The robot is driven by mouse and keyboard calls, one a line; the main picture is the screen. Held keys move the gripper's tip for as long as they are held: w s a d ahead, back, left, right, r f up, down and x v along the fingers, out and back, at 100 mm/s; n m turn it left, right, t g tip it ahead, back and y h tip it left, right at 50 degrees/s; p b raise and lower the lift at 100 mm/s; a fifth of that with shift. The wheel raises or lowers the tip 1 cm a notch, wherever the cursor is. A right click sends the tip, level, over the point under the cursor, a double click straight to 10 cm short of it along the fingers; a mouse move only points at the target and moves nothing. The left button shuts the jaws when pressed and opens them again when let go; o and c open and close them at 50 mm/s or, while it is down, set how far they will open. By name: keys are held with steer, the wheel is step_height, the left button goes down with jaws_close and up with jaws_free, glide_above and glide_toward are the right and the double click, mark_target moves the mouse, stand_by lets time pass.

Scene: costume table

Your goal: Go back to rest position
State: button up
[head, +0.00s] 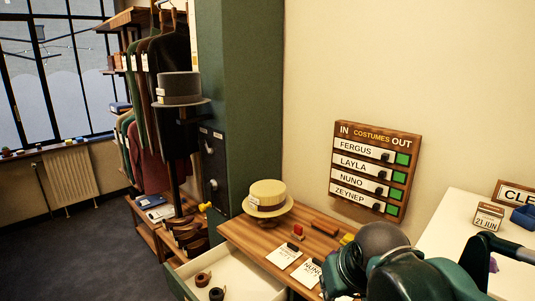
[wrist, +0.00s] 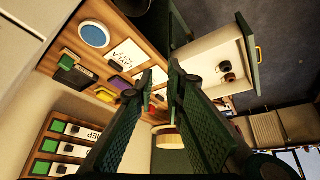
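My gripper (wrist: 161,77) shows in the wrist view as two dark green fingers with ridged pads. Their tips are apart, with a narrow gap and nothing between them. The fingers are over the wooden table top (wrist: 107,88), clear of the things on it as far as I can tell. In the head view my dark green arm is at the bottom right, in front of the table (head: 240,232). The fingers cannot be made out there.
The IN/OUT board (head: 375,170) hangs on the wall behind the arm. A straw hat (head: 268,193) stands on the table, near cards and small blocks. An open drawer (head: 237,275) holds dark rolls. A white surface (head: 460,212) is at right. Floor at left is clear.

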steer(key=s+d+f+m+t, duration=0.1)
steer(key=s+d+f, duration=0.1)
steer(key=s+d, duration=0.4)
steer(key=shift+s+m+h, duration=0.3)
steer(key=shift+s+m, duration=0.1)
